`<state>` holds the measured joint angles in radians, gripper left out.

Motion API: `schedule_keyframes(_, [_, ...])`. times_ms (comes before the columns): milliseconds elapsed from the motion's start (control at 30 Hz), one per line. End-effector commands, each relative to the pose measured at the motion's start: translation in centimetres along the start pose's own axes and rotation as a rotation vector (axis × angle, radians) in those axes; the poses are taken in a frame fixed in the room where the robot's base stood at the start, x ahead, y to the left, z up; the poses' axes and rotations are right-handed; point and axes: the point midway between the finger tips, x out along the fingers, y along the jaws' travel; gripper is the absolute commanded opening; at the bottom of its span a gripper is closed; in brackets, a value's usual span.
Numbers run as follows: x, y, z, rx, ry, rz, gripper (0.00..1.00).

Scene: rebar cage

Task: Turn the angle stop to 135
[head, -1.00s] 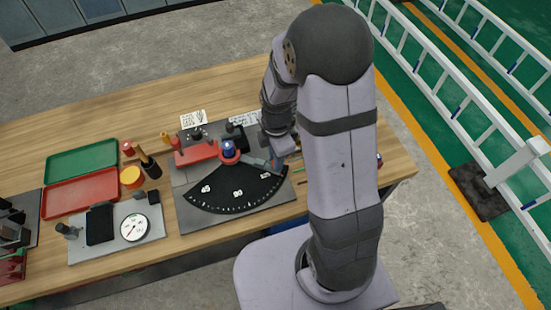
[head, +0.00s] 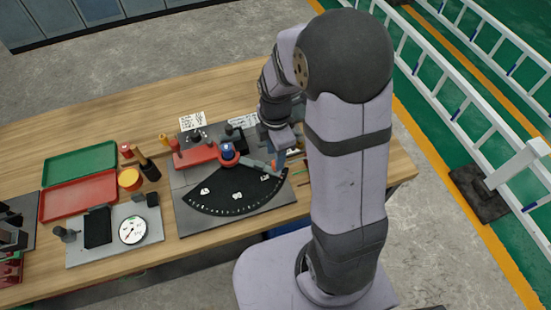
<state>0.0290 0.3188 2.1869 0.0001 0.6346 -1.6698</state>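The black fan-shaped angle scale (head: 222,204) lies on a grey plate on the workbench, with white number labels at left, middle and right; the digits are too small to read surely. A blue-topped pivot (head: 228,149) stands at its upper corner.
A red block (head: 195,156) stands left of the pivot. A green tray (head: 82,162), a red tray (head: 78,196), a yellow-orange round container (head: 130,179) and a dial gauge (head: 132,230) lie further left. Thin rods (head: 303,172) lie right of the scale.

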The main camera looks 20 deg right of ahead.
Motion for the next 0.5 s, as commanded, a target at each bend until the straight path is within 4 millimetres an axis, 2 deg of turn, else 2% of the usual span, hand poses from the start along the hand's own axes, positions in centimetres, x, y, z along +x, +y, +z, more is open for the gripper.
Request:
schedule_keyframes(233, [-2.9, 0.1, 0.0, 0.0, 0.0, 0.004, 0.37])
schedule_keyframes(500, [-3.9, 0.0, 0.0, 0.0, 0.0, 0.001, 0.37])
